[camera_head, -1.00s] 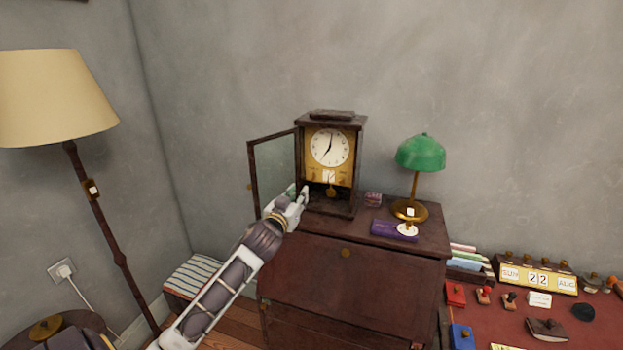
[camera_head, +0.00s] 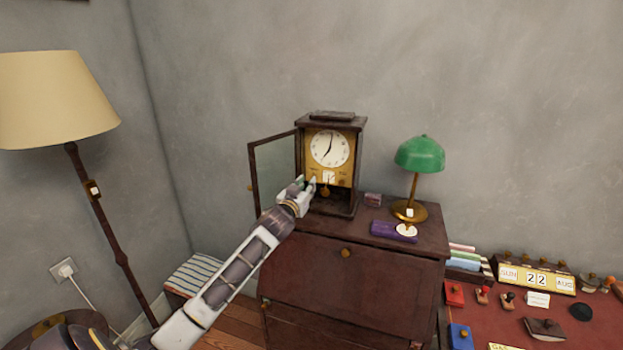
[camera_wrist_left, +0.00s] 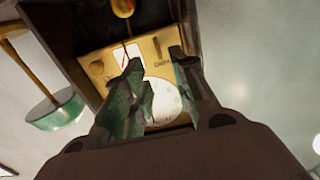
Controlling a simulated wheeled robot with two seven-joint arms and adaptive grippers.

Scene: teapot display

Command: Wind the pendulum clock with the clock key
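The pendulum clock (camera_head: 345,150) stands on the dark wooden cabinet, its glass door (camera_head: 272,172) swung open to the left. Its white dial (camera_head: 329,148) sits on a gold panel, with the pendulum bob (camera_head: 325,191) below. My left gripper (camera_head: 307,184) is at the clock's open front, by the lower left of the gold panel. In the left wrist view its green-dark fingers (camera_wrist_left: 157,62) are apart, with the gold panel (camera_wrist_left: 150,48) and dial (camera_wrist_left: 165,105) beyond them. I see nothing clearly held between them. I cannot make out the clock key. My right gripper is out of view.
A green-shaded lamp (camera_head: 419,155), a purple box (camera_head: 394,231) and a small patterned box (camera_head: 373,199) stand on the cabinet (camera_head: 345,280) right of the clock. A floor lamp (camera_head: 55,100) stands left. A red-topped desk (camera_head: 500,335) with stamps and a calendar is at right.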

